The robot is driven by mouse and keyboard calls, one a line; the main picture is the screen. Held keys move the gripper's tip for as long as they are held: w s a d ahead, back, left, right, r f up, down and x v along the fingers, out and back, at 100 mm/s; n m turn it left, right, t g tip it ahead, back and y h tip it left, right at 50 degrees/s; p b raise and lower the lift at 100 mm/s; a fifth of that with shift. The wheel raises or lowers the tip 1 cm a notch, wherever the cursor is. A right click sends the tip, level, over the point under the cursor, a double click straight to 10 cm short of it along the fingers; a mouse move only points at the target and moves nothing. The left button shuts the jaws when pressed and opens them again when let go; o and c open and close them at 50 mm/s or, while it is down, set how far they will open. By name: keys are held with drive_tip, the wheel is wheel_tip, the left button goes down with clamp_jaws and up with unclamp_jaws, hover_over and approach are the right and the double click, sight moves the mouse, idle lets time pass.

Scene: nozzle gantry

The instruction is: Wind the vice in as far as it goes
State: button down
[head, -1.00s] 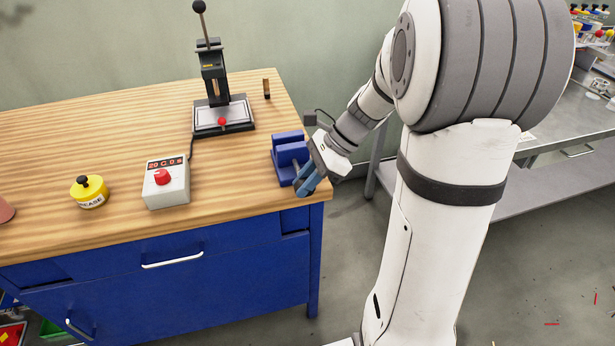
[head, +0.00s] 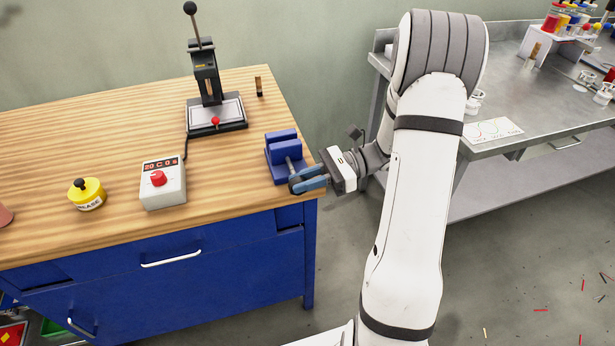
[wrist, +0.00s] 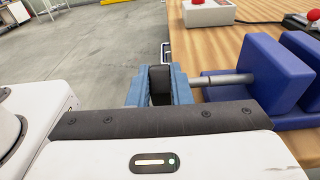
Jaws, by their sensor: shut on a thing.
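The blue vice (head: 283,148) sits at the right front corner of the wooden bench. It also shows at the right of the wrist view (wrist: 268,80), with a gap between its two blue jaw blocks. Its grey screw rod (wrist: 226,79) runs out from the front block towards my gripper. My gripper (head: 305,182) is at the outer end of this rod, its blue fingers pointing left in the head view. The fingers (wrist: 160,88) are shut on the vice handle, which they mostly hide. A dark part shows between them.
On the bench (head: 100,130) stand a press (head: 213,105), a control box with a red knob (head: 163,182) and a yellow grease pot (head: 87,194). A grey metal table (head: 510,125) stands at right. Open floor lies between bench and table.

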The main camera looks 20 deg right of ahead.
drive_tip(key=shift+r+y, duration=0.1)
drive_tip(key=shift+y, duration=0.2)
drive_tip(key=c, duration=1.3)
unclamp_jaws()
drive_tip(key=d, duration=0.7)
drive_tip(key=shift+w+d+r, duration=0.1)
drive_tip(key=shift+d+r, duration=0.1)
drive_tip(key=shift+d, duration=0.2)
